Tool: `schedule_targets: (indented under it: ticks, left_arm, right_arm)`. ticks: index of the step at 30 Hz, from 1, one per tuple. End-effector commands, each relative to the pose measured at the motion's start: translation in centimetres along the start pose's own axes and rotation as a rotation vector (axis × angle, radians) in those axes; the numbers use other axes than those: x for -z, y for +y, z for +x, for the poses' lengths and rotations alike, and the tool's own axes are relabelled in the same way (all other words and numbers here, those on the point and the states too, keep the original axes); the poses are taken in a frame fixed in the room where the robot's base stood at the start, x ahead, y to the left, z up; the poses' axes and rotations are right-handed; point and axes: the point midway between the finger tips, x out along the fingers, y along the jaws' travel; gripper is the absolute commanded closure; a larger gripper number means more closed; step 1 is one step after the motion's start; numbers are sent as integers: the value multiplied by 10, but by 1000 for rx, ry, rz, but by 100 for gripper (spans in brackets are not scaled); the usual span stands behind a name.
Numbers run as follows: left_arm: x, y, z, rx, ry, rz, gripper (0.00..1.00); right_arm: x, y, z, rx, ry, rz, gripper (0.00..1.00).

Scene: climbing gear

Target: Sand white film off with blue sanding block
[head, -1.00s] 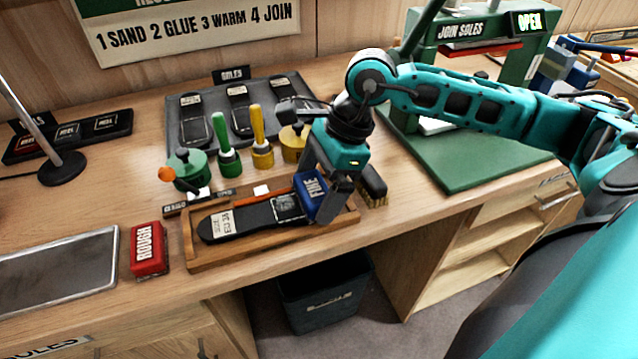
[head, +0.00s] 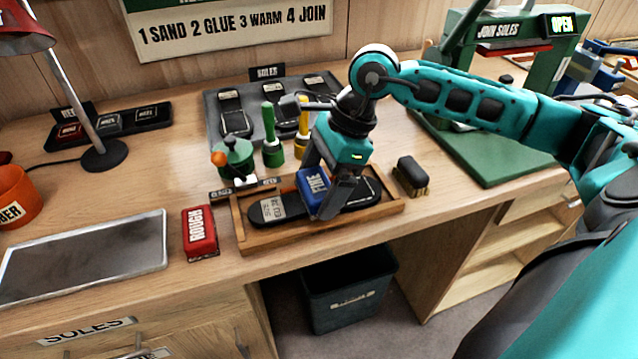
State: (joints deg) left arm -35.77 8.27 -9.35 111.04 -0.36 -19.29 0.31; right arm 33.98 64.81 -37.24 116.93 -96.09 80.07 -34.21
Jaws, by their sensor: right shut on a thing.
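My right gripper (head: 328,192) is shut on the blue sanding block (head: 313,187), which is marked FINE. The block is down at the black sole (head: 292,213), over its middle. I cannot tell whether its underside touches. The sole lies flat in a wooden tray (head: 247,231), with a pale label at its left end. A pale-edged patch on the sole shows just right of the gripper. Any white film under the block and fingers is hidden. My left gripper is not in view.
A red block marked ROUGH (head: 199,233) stands left of the tray. A black brush (head: 411,174) lies to the right. Green and yellow-handled tools and a green pot (head: 234,158) stand behind. A metal tray (head: 85,255) lies at left, and a bin (head: 347,290) stands below.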

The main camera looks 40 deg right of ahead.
Motion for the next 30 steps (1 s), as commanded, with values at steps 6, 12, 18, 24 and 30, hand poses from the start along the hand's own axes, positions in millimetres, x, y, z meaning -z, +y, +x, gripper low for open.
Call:
schedule_targets:
  ticks: [6, 12, 18, 24, 30]
  left_arm:
    - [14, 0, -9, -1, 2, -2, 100]
    - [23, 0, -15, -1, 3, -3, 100]
    - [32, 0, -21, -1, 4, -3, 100]
    - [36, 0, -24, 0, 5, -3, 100]
    - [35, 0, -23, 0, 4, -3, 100]
  right_arm:
    - [-10, -3, -35, 5, 1, 4, 35]
    - [-13, -5, -53, 6, 1, 8, 35]
    - [-17, -7, -71, 9, 1, 12, 35]
    - [-19, -8, -80, 9, 0, 14, 35]
    - [-18, -7, -79, 9, 0, 14, 35]
